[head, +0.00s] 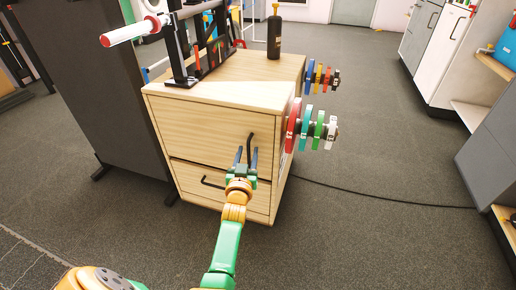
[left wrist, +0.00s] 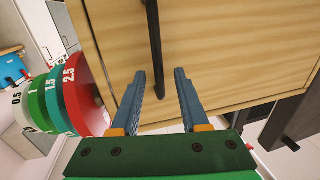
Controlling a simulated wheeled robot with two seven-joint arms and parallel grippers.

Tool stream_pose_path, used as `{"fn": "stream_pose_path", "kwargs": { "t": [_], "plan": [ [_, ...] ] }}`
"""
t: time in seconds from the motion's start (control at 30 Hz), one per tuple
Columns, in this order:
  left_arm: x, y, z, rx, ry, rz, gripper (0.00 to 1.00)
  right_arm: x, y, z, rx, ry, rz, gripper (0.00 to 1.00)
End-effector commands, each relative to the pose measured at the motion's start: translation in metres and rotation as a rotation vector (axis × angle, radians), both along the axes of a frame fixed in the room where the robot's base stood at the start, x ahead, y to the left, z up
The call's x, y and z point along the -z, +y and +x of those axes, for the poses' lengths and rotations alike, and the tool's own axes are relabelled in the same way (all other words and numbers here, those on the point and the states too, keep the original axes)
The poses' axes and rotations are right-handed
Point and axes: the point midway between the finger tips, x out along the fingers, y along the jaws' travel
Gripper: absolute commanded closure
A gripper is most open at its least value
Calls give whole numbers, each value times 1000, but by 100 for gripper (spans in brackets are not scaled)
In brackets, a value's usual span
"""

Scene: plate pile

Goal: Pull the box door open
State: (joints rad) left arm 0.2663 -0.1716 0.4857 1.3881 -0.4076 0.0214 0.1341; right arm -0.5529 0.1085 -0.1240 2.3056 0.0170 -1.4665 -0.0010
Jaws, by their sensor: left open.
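The light wooden box (head: 215,123) stands on the floor, with a door front (head: 200,130) above a lower front. A black bar handle (head: 250,138) is on the upper front at its right side; it also shows in the left wrist view (left wrist: 153,35). The upper front looks shut. My left gripper (head: 246,152) is open at this handle. In the left wrist view (left wrist: 160,75) the handle's end lies between the two blue-grey fingertips, with gaps on both sides. Whether the tips touch the front is unclear. My right gripper is not in view.
Coloured weight plates (head: 291,128) stick out from the box's right side, close to my left gripper. A second black handle (head: 212,182) is on the lower front. A black rack and a dark bottle (head: 274,35) stand on top. A dark panel (head: 95,80) stands left.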

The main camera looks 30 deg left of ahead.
Motion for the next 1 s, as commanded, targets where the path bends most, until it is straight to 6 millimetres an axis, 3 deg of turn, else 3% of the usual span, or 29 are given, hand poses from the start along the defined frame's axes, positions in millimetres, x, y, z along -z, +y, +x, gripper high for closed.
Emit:
{"fn": "stream_pose_path", "kwargs": {
  "t": [0.3, 0.47, 1.0],
  "plan": [
    [1, -1, 0, 0, 1, 0, 58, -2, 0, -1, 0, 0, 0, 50],
    [1, -1, 0, 0, 1, 0, 100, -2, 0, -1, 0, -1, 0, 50],
    [1, -1, 0, 0, 3, 0, 100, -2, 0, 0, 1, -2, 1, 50]
  ]
}}
